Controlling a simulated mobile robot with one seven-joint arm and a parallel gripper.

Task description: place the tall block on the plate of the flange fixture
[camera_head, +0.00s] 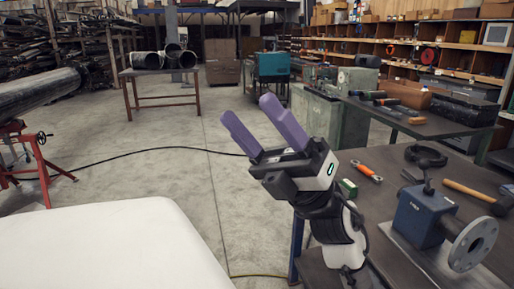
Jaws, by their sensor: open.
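My gripper (249,110) has two purple fingers. They are apart and empty, pointing up and left over open floor beside the workbench. The flange fixture (420,217) is a blue block with a round grey flange (472,244) facing right, standing on a flat grey plate (412,262) at the right front of the bench. A small green block (348,188) sits on the bench just right of my gripper's body, partly hidden by it. I cannot tell whether it is the tall block. No other clear tall block shows.
A pipe (38,92) rests on a red stand (37,165) at left. The middle floor is open, with a black cable across it.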

